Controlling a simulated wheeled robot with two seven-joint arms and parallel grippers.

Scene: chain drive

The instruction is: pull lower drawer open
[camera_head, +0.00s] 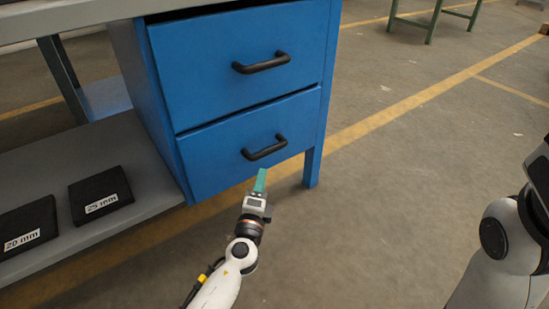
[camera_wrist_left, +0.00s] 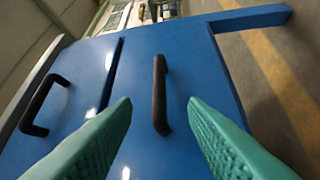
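The lower drawer (camera_head: 225,152) is a blue front with a black bar handle (camera_head: 264,148), in the blue cabinet under the bench. It looks shut or nearly flush with the upper drawer. My left gripper (camera_head: 261,180) is just below and in front of this handle in the head view. In the left wrist view its green fingers (camera_wrist_left: 160,115) are spread apart, with the lower handle (camera_wrist_left: 160,95) ahead between them. No contact with the handle shows. My right arm is at the right edge of the head view; its gripper is out of view.
The upper drawer (camera_head: 240,60) has its own black handle (camera_head: 262,63). A grey lower shelf (camera_head: 145,165) at the left holds black blocks marked 25 mm (camera_head: 100,194) and 20 mm (camera_head: 28,226). The floor right of the cabinet is clear.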

